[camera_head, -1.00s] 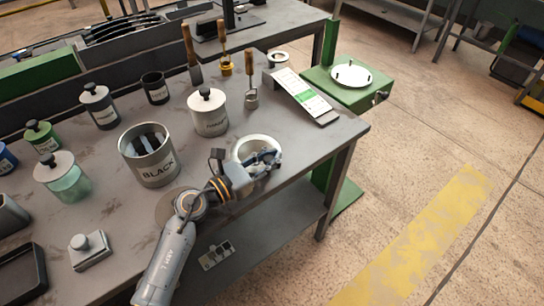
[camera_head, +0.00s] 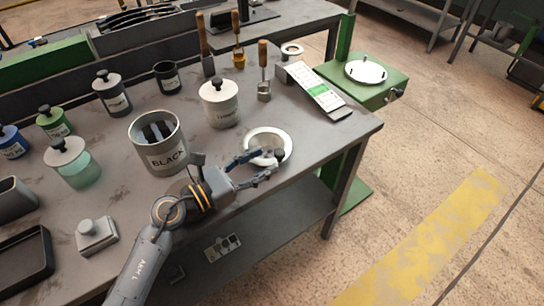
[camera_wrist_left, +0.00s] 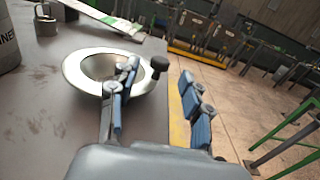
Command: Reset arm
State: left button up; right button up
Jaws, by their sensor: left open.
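My left gripper (camera_head: 266,168) is open over the front right part of the grey workbench (camera_head: 205,222). Its fingers are spread apart and hold nothing. A white round dish (camera_head: 252,142) sits on the bench just beyond the fingers; one finger overlaps its near rim in the picture, and I cannot tell whether they touch. In the left wrist view the dish (camera_wrist_left: 74,72) lies behind one finger, with a dark knob (camera_wrist_left: 159,64) beside it. My right gripper is not in view.
A grey can marked BLACK (camera_head: 165,158) and a white lidded jar (camera_head: 222,108) stand close to my left arm. A tilted chart board (camera_head: 312,92) lies near the bench's right edge. A green stand (camera_head: 385,93) is beyond.

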pick_arm(q)
jog(key=shift+s+a, duration=0.2)
jog(key=shift+a, duration=0.05)
dwell(0.3)
